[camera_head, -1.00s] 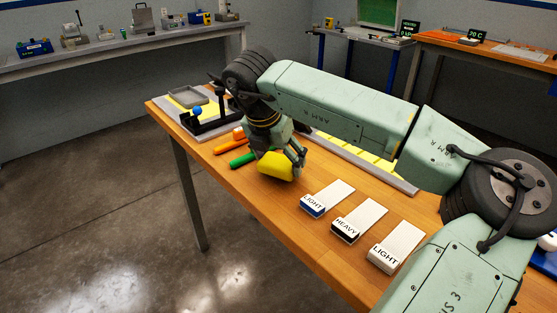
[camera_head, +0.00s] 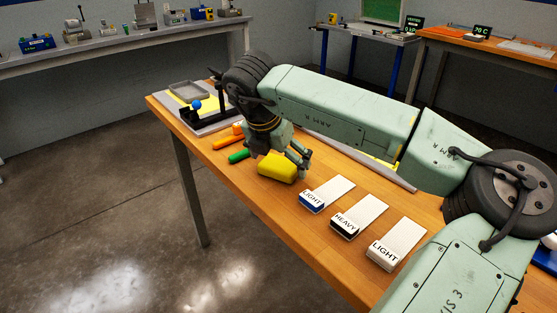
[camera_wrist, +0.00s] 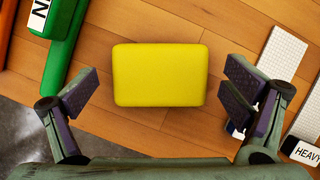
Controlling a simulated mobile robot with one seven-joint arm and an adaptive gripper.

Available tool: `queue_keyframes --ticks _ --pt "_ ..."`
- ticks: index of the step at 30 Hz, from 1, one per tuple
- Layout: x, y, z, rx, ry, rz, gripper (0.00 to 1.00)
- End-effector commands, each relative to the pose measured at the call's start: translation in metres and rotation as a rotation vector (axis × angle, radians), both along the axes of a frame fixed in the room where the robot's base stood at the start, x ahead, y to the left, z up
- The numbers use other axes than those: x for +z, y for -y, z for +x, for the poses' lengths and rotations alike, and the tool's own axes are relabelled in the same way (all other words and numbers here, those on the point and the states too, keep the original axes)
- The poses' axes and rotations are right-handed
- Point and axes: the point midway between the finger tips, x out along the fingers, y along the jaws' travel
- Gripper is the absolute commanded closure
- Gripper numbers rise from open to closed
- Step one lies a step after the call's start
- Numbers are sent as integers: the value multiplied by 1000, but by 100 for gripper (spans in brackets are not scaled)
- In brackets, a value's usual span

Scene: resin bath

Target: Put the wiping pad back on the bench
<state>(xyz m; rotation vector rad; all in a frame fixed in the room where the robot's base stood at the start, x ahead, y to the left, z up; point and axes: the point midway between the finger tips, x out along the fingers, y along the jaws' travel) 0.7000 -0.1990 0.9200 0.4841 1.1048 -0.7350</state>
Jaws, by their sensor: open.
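The wiping pad is a yellow block. In the head view the pad (camera_head: 277,168) lies on the wooden bench (camera_head: 262,203), between the green-handled tool and the white labelled blocks. In the wrist view the pad (camera_wrist: 160,75) lies flat on the wood planks, between and ahead of my spread fingers, touching neither. My gripper (camera_head: 292,160) is open and empty, just above and behind the pad in the head view. In the wrist view my gripper (camera_wrist: 158,92) shows a finger on each side with clear gaps to the pad.
A green-handled tool (camera_head: 239,156) and an orange one (camera_head: 229,142) lie left of the pad. White blocks labelled LIGHT (camera_head: 313,200), HEAVY (camera_head: 345,224) and LIGHT (camera_head: 383,254) stand to its right. A tray fixture (camera_head: 190,90) sits at the bench's far left end.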

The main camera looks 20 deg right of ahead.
Motion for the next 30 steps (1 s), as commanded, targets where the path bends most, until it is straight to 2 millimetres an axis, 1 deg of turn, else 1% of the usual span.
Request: queue_keyframes --ticks 6,10,14,21,25,30 --pt "1 0 0 0 0 0 6" --pt "10 -1 -1 0 1 -1 6" --pt "33 -8 -7 1 3 -3 6" --pt "82 -23 -21 0 1 -3 6" --pt "101 -29 -26 0 1 -1 6" --pt "112 -34 -30 -1 0 0 6"
